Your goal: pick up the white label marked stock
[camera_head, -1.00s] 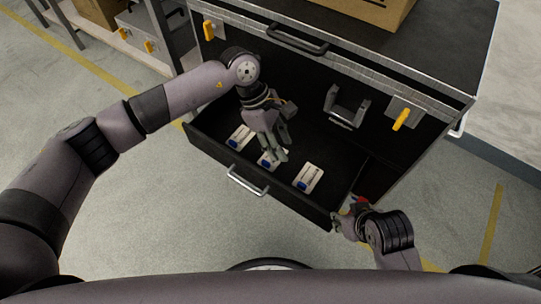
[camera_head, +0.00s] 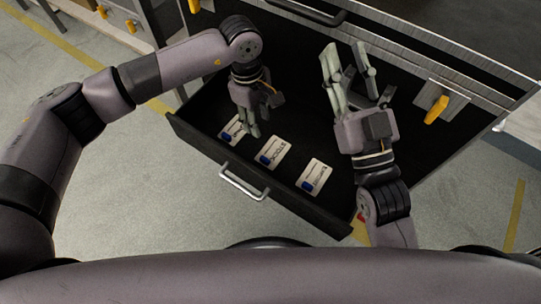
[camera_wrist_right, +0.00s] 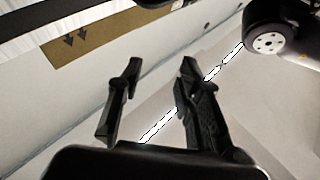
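Three white labels with blue marks lie in a row in the open black drawer: a left one (camera_head: 230,130), a middle one (camera_head: 273,152) and a right one (camera_head: 314,177). The middle one carries dark print that looks like "STOCK", though it is small. My left gripper (camera_head: 250,129) points down at the left label and partly covers it; contact and finger gap are unclear. My right gripper (camera_head: 348,62) is raised over the drawer's right part, fingers apart and empty. The right wrist view also shows this gripper (camera_wrist_right: 157,85) open, with no label in sight.
The drawer's front wall (camera_head: 300,205) has a silver handle (camera_head: 243,183) outside. The cabinet front rises behind, with a yellow latch (camera_head: 436,109) at right and a dark handle (camera_head: 305,12) above. The floor in front is clear.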

